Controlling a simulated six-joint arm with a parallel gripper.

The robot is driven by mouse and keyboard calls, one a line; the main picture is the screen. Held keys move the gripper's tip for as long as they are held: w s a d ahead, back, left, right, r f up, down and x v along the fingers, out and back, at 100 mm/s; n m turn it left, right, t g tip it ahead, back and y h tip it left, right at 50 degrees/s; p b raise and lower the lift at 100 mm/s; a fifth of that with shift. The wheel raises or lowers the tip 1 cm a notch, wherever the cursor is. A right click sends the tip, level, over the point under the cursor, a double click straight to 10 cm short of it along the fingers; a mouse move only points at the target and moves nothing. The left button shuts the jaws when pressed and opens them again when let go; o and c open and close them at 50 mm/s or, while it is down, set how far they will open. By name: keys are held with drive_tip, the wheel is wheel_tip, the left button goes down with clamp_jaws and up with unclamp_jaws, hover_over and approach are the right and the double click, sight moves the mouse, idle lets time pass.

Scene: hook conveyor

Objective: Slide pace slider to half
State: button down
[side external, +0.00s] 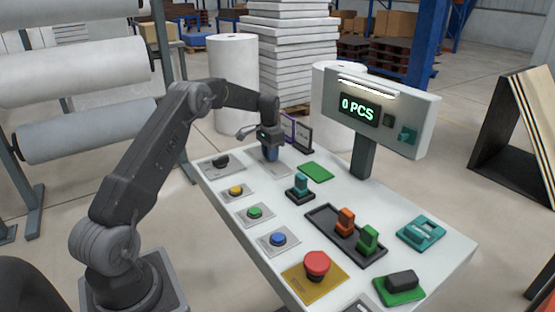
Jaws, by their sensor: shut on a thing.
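My gripper (269,145) points down at the far left part of the white control table (222,188). It is shut on a small blue knob (270,155), mostly hidden by the fingers. The knob stands over a grey plate (283,170), which looks like a slider's base. No label on it is readable, and the knob's place along its travel cannot be told.
Nearby are a black knob (221,161), a teal switch (300,184), a green pad (316,172) and a purple-edged stand (288,130).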

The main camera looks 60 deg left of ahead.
drive_tip(key=shift+a, duration=0.25)
drive_tip(key=c, duration=1)
unclamp_jaws()
drive_tip(key=shift+o, duration=0.2)
wheel_tip(320, 180, up, 14)
drive_tip(key=shift+d, duration=0.1)
